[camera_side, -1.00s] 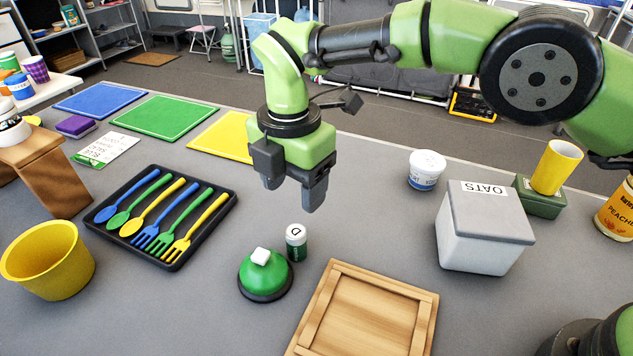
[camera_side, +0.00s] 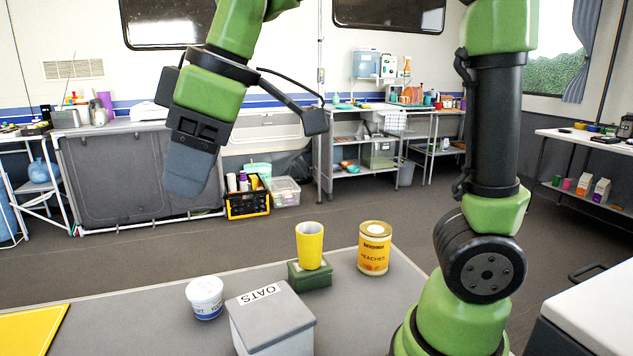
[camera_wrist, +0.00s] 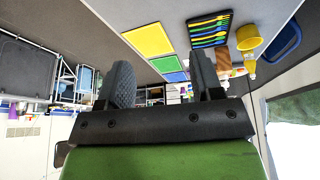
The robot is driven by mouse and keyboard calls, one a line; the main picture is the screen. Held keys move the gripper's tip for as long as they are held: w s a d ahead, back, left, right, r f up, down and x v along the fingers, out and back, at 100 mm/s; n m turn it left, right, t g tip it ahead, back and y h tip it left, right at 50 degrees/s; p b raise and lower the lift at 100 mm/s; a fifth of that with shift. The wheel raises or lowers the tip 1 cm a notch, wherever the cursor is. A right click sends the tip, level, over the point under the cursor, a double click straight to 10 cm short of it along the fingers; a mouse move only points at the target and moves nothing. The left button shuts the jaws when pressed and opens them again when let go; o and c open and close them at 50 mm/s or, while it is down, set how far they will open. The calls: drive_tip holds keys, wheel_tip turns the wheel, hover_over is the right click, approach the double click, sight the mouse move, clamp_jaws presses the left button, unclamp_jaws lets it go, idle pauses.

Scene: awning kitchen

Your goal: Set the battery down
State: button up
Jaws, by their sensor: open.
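The battery is not seen in either view now. My gripper (camera_side: 188,188) is raised high above the far side of the counter in the side view, with its fingers pointing down and a little left. In the wrist view my gripper (camera_wrist: 160,78) has its two dark fingers spread apart, with nothing held between them. The part of the counter where the battery stood earlier is outside the side view.
A white tub (camera_side: 205,298), a grey OATS box (camera_side: 272,325), a yellow cup (camera_side: 310,246) on a green block (camera_side: 309,276) and a PEACHES can (camera_side: 374,248) stand on the counter. The wrist view shows a cutlery tray (camera_wrist: 230,16) and coloured mats.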

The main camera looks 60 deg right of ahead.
drive_tip(key=s+d+m+t, duration=0.1)
drive_tip(key=s+d+m, duration=0.3)
drive_tip(key=s+m, duration=0.1)
drive_tip(key=shift+s+r, duration=0.3)
drive_tip(key=shift+s, duration=0.55)
drive_tip(key=s+f+m, duration=0.1)
drive_tip(key=s+m, duration=0.1)
drive_tip(key=s+d+f+m+t, duration=0.1)
drive_tip(key=s+m, duration=0.1)
drive_tip(key=s+d+f+m+t, duration=0.1)
drive_tip(key=s+m, duration=0.1)
drive_tip(key=shift+s+d, duration=0.1)
drive_tip(key=shift+s, duration=0.1)
drive_tip(key=shift+c, duration=1.2)
